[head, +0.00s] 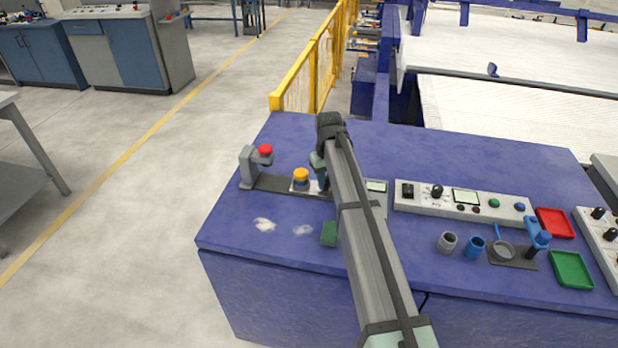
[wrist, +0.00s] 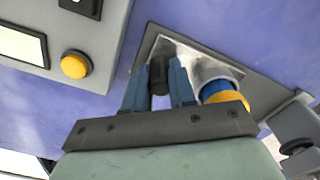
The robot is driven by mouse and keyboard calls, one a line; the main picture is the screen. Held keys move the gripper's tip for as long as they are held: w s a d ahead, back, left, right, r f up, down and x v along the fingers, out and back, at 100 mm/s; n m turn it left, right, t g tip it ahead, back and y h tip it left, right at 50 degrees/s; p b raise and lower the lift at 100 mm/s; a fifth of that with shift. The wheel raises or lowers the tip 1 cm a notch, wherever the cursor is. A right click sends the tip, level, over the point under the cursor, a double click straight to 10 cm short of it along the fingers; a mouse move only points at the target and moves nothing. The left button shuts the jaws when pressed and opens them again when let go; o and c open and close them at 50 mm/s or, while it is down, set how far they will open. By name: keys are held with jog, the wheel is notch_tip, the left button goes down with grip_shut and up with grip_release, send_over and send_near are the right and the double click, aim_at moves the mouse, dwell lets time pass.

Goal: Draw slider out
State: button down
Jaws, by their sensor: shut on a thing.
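The slider is a silver plate (wrist: 197,62) with a dark upright knob (wrist: 158,74), seen in the wrist view. My gripper (wrist: 157,86) has its two blue-grey fingers on either side of the knob, shut on it. A blue cylinder with a yellow-orange top (wrist: 222,92) stands on the plate beside the fingers. In the head view, the yellow top (head: 301,174) shows just left of my gripper (head: 321,180). There my arm hides the knob and the right part of the plate.
A grey bracket with a red knob (head: 265,149) stands at the left end of the dark base strip (head: 276,184). A green block (head: 329,234) lies in front. A control panel (head: 465,200), small cups, red tray (head: 555,222) and green tray (head: 571,269) are to the right.

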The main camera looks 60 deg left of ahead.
jog(key=shift+w+d, duration=0.25)
jog(key=c, duration=0.9)
grip_release()
jog(key=shift+a+r, duration=0.1)
notch_tip(320, 180, up, 14)
jog(key=shift+f, duration=0.2)
